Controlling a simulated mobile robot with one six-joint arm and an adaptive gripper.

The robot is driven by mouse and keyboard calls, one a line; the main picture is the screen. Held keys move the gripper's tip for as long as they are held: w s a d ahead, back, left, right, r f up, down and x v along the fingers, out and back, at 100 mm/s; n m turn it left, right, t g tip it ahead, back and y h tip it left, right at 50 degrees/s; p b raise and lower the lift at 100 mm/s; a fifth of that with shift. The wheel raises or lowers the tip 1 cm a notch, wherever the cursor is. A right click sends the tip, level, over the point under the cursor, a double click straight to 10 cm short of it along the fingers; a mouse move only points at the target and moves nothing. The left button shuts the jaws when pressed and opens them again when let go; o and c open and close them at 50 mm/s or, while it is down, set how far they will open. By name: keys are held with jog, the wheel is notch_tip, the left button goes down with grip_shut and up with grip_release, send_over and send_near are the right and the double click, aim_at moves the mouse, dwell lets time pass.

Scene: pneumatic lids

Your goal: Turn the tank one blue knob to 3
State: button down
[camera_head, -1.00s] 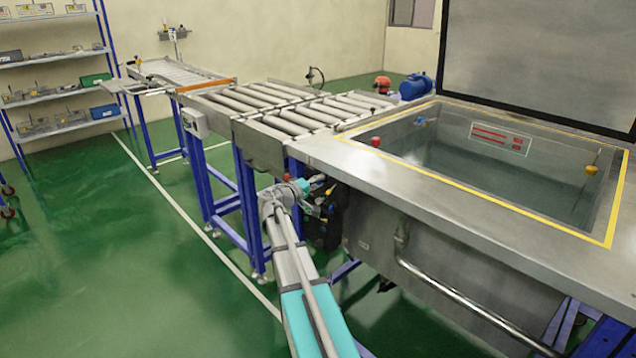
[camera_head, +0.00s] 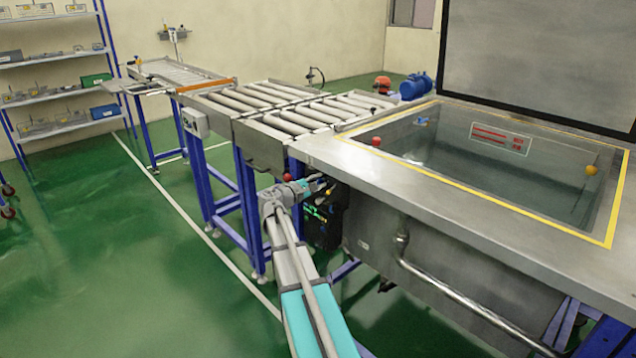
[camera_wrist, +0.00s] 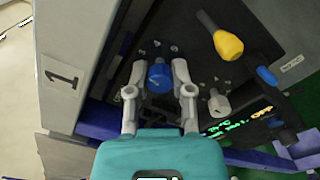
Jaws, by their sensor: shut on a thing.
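The blue knob (camera_wrist: 159,78) sits on a dark panel with small dial marks around it, in the upper middle of the wrist view. A plate marked "1" (camera_wrist: 63,79) is to its left. My gripper (camera_wrist: 158,72) has one finger on each side of the knob and is shut on it. The exact number that the knob points to is too small to read. In the head view my gripper (camera_head: 318,183) is at the dark control box (camera_head: 322,225) beside the tank (camera_head: 390,240); the knob is hidden there.
Right of the blue knob are a yellow knob (camera_wrist: 228,45), a grey-white knob (camera_wrist: 219,104) and another blue knob (camera_wrist: 267,76). A red ball-topped lever (camera_head: 287,178) stands near my wrist. A pipe (camera_head: 460,298) runs along the tank front.

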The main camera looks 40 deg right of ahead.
jog(key=shift+n, duration=0.9)
jog(key=shift+c, duration=2.4)
grip_release()
jog(key=a, duration=1.2)
jog(key=shift+s, duration=0.45)
